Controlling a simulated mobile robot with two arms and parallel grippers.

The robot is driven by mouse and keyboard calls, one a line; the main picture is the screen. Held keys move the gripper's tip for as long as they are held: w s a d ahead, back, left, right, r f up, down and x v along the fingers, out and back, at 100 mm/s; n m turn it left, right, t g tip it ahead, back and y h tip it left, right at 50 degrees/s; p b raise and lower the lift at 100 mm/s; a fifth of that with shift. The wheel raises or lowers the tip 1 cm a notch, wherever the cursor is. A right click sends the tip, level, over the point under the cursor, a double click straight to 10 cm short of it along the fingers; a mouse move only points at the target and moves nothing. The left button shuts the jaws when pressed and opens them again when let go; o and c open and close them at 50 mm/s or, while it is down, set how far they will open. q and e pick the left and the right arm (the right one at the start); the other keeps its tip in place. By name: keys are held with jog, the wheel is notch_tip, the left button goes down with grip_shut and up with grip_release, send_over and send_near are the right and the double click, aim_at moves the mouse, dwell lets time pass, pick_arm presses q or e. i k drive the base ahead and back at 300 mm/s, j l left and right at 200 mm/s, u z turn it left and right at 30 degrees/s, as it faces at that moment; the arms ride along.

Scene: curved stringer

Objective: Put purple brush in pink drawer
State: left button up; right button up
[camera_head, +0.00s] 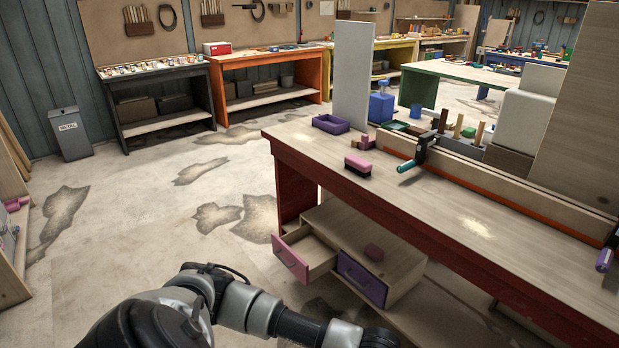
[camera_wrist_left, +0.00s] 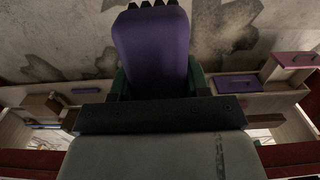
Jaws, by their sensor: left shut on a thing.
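The purple brush (camera_wrist_left: 152,45) fills the upper middle of the left wrist view, with dark bristles at the top edge. My left gripper (camera_wrist_left: 155,82) is shut on it, with green finger parts on both sides. In the head view my left arm runs along the bottom, but its gripper and the brush are out of sight. The pink drawer (camera_head: 291,258) is pulled open in the wooden unit under the red bench. It also shows at the right of the left wrist view (camera_wrist_left: 296,61), apart from the brush. My right gripper is not in view.
The purple drawer (camera_head: 361,280) beside it looks shut. The red bench (camera_head: 300,142) overhangs the unit and carries a pink brush (camera_head: 358,167) and a purple tray (camera_head: 330,124). The floor to the left is clear.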

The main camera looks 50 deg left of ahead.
aim_at(307, 251)
jog(key=i+j+u, duration=0.1)
jog(key=j, duration=0.35)
jog(key=i+j, duration=0.3)
jog(key=i+j+u, duration=0.15)
jog(key=j, duration=0.35)
jog(key=i+j+u, duration=0.1)
jog(key=i+j, duration=0.15)
jog(key=j, duration=0.15)
jog(key=i+j, duration=0.25)
jog(key=j+u, duration=0.05)
jog(key=j, duration=0.1)
